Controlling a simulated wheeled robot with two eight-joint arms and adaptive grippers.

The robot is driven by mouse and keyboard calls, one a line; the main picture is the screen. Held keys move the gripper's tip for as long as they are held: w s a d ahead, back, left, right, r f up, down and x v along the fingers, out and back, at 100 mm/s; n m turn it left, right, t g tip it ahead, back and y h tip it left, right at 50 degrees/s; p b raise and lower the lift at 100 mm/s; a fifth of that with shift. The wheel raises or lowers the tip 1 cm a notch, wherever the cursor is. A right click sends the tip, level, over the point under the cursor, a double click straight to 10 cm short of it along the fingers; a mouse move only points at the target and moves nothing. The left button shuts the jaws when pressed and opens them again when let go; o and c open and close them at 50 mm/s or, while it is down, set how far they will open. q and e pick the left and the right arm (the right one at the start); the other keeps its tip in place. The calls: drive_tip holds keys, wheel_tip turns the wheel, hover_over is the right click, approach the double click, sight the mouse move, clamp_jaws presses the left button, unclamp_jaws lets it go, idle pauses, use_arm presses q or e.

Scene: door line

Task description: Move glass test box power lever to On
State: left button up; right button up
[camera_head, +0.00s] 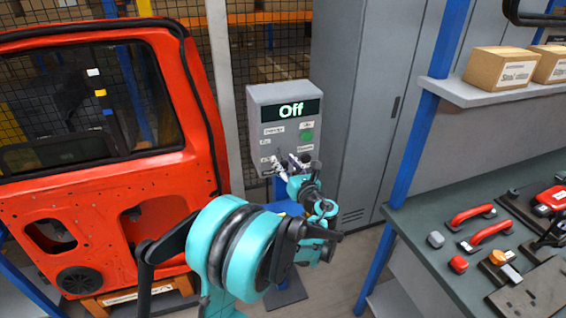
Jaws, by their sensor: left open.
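The grey glass test box (258,103) stands on a post in the middle, with a display (292,109) that reads "Off". Its front has small labels and a green round button (307,136). My left gripper (291,160) is open in front of the lower part of the box face. The gripper and wrist cover that part, so I cannot make out the power lever or tell whether the fingers touch anything. My right gripper is not in view.
A red car door (104,226) stands on the left. A workbench (420,222) with red handles (487,233) and other parts is at the right. Boxes (500,69) sit on a shelf above it. Grey cabinets (362,75) and a mesh fence stand behind.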

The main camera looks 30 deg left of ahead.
use_arm(q)
drive_tip(key=shift+x, duration=0.8)
clamp_jaws()
